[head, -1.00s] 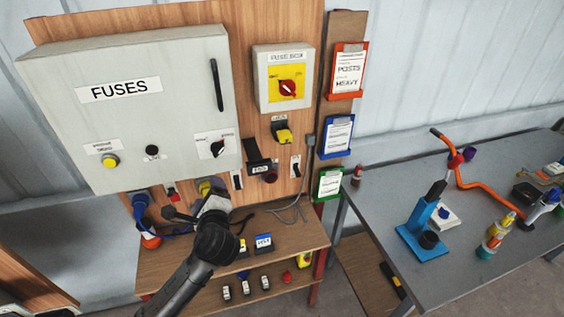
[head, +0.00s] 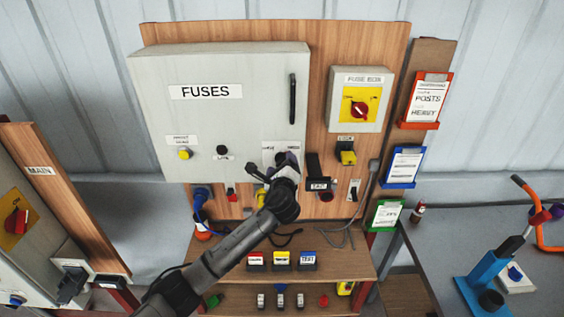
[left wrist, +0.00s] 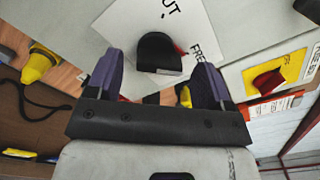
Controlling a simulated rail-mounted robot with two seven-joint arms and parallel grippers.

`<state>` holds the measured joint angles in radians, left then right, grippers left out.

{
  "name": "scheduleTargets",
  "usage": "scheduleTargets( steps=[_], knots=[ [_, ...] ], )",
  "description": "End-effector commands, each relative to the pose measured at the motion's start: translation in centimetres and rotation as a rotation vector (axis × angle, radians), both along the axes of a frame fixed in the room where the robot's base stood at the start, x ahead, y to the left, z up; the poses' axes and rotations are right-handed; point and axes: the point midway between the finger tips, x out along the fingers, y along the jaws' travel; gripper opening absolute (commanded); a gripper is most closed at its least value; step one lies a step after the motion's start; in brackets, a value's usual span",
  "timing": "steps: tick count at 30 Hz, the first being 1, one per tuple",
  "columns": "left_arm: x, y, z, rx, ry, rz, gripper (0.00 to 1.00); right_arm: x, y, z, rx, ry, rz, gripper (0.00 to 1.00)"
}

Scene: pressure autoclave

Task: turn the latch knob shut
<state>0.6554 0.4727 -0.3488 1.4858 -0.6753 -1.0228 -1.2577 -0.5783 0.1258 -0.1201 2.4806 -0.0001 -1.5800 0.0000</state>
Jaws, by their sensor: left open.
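The latch knob (left wrist: 157,50) is black and sits on a white label on the door of the grey FUSES box (head: 225,115). In the left wrist view the label (left wrist: 190,25) shows parts of words, one reading "FREE". My left gripper (left wrist: 158,75) is open, with one purple finger on each side of the knob's lower part and gaps to it. It does not grip the knob. In the head view my left gripper (head: 284,163) is at the box's lower right corner and hides most of the knob. My right gripper is not in view.
A black door handle (head: 292,98) is above the knob. A small fuse box with a red knob (head: 361,109) is to the right. Black and yellow switches are beside and below. A shelf (head: 335,265) with labelled blocks lies below. A MAIN panel (head: 60,180) stands left.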

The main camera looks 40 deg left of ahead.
Motion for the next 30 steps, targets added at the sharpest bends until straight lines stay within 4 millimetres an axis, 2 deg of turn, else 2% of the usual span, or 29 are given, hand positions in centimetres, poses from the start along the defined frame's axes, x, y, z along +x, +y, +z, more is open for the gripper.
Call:
scheduleTargets(
  steps=[7,19,30],
  knots=[
    [1.3,1.0,0.0,0.0,0.001,0.001,0.74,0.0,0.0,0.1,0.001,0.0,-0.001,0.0],
    [1.5,1.2,0.0,-0.001,0.0,-0.001,0.73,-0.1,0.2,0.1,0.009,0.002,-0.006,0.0],
    [1.5,1.1,0.0,-0.001,0.0,-0.001,0.38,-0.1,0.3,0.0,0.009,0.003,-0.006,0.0]
  ],
)
